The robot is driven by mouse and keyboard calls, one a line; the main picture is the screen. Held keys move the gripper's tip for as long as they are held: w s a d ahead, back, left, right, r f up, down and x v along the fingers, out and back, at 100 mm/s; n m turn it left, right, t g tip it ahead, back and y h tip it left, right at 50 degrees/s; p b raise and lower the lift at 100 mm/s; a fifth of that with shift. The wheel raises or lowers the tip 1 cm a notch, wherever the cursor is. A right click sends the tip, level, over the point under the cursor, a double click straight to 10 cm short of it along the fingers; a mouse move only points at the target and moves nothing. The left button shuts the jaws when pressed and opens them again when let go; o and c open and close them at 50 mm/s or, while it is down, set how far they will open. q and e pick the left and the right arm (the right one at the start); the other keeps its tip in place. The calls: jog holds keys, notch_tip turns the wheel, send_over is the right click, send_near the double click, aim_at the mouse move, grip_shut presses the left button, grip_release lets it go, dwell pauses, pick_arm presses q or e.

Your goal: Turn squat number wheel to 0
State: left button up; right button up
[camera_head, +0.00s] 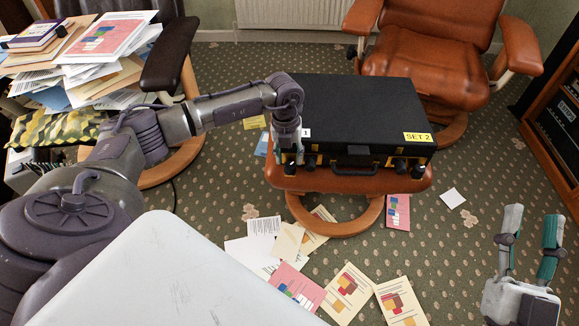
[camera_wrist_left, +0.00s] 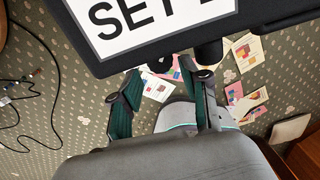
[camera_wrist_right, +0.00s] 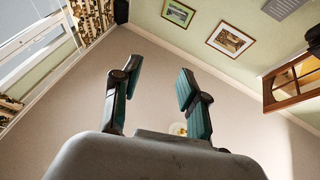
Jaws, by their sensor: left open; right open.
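A black case (camera_head: 350,105) lies flat, with a yellow "SET 2" label at its right and a white label at its left. Small dark knobs (camera_head: 400,165) stick out of its front on both sides of the handle (camera_head: 357,156). I cannot tell which is the squat number wheel, and no digits are readable. My left gripper (camera_head: 290,158) is at the case's front left corner, covering what lies behind it. In the left wrist view its fingers (camera_wrist_left: 160,70) are apart below the white label, with a dark cylinder (camera_wrist_left: 208,52) by the right finger. My right gripper (camera_head: 532,215) is open and empty.
The case rests on a brown footstool (camera_head: 350,182). Papers and cards (camera_head: 347,290) lie on the floor in front. A brown leather chair (camera_head: 430,55) stands behind, a paper-piled chair (camera_head: 90,60) at left, and a wooden cabinet (camera_head: 556,120) at right.

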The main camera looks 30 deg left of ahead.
aim_at(290, 166)
pick_arm(q)
notch_tip(290, 166, down, 4)
jog(key=shift+d+r+b, duration=0.1)
jog(key=shift+r+b, duration=0.1)
jog(key=shift+b, duration=0.2)
pick_arm(e)
jog(key=s+r+t, duration=0.1)
jog(key=r, duration=0.1)
jog(key=s+r+t+y, duration=0.1)
jog(key=s+t, duration=0.1)
jog(key=shift+d+r, duration=0.15)
jog(key=shift+r, duration=0.25)
